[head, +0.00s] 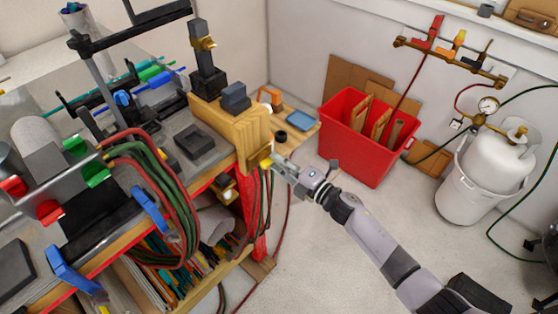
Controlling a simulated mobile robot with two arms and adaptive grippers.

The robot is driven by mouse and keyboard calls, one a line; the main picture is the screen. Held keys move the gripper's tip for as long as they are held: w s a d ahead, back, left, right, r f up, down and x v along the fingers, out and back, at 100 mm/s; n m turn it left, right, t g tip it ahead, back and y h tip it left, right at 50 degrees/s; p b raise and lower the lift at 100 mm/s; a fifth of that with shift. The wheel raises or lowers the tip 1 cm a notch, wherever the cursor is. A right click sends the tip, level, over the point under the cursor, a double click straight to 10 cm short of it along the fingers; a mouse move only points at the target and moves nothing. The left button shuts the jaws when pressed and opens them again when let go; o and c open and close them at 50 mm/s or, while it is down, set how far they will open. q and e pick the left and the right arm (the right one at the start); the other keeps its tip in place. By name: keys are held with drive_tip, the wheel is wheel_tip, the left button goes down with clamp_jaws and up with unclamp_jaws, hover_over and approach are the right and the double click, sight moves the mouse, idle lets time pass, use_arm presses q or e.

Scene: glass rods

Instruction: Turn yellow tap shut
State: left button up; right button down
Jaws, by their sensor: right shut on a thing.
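The yellow tap (266,160) is a small yellow handle at the front right corner of the wooden bench, with hoses hanging just below it. My right gripper (274,164) reaches in from the lower right and is shut on the yellow tap. The fingers partly cover the tap, so how far its handle is turned cannot be told. My left gripper is not in view.
Red and green hoses (160,190) loop over the bench front, near blue clamps (152,212). A red bin (352,150) and a white gas cylinder (482,166) stand on the floor. A wall manifold (455,62) has several coloured levers. The floor at centre is clear.

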drive_tip(key=shift+f, duration=0.1)
idle(0.4)
drive_tip(key=c, duration=1.6)
unclamp_jaws()
drive_tip(key=shift+c, duration=0.2)
drive_tip(key=v, duration=1.2)
